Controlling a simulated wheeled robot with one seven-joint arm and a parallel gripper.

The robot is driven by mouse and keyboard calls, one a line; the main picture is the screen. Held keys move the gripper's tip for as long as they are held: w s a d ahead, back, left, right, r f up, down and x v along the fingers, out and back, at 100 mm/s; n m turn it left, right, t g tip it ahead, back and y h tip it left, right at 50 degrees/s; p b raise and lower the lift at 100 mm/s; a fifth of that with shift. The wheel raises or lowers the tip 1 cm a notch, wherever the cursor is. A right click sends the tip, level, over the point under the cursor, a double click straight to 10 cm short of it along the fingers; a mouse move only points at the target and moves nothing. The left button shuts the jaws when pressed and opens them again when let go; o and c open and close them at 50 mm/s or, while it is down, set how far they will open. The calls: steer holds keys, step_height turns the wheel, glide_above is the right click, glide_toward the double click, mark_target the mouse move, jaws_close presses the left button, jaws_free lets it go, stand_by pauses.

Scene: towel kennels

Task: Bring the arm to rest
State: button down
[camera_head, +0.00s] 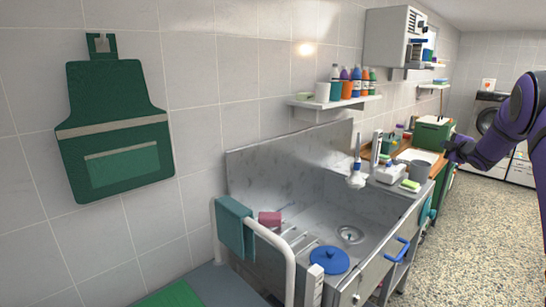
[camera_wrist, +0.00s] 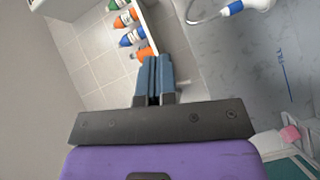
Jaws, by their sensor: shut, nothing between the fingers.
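My arm (camera_head: 508,122) is purple and reaches in from the right edge in the head view, raised above the floor. My gripper (camera_head: 452,150) is at its left end, in front of the counter area. In the wrist view my gripper (camera_wrist: 153,75) shows two blue-grey fingers pressed together. They are shut with nothing between them. The fingers touch nothing that I can make out. The wrist picture is tilted, with the shelf bottles and the sink wall beyond the fingers.
A steel sink (camera_head: 340,215) holds a blue round lid (camera_head: 329,260) and a pink block (camera_head: 270,218). A teal towel (camera_head: 234,226) hangs on a white rail. A green apron (camera_head: 115,125) hangs on the wall. Bottles stand on a shelf (camera_head: 335,101). The speckled floor (camera_head: 480,235) at right is clear.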

steer(key=s+a+r+m+g+h, duration=0.1)
steer(key=s+a+r+m+h, duration=0.45)
steer(key=r, duration=0.75)
steer(key=s+a+r+m+g+y, duration=0.1)
steer(key=s+a+r+m+g, duration=0.15)
steer(key=s+a, duration=0.4)
steer(key=s+a+r+m+g, duration=0.1)
steer(key=s+a+r+m, duration=0.2)
steer(key=s, duration=0.6)
steer(key=s+a+f+m+g+y, duration=0.1)
steer(key=s+a, duration=0.5)
steer(key=s, duration=0.7)
steer(key=s+a+f+m+g+y, duration=0.1)
steer(key=s+a+f+m+g, duration=0.1)
steer(key=s+a, duration=0.5)
steer(key=s+a+f+m+g+y, duration=0.1)
steer(key=s+a+f+g, duration=0.3)
steer(key=s, duration=1.5)
steer(key=shift+s+a+f+y, duration=0.45)
steer(key=shift+a+f, duration=0.4)
steer(key=shift+a, duration=0.4)
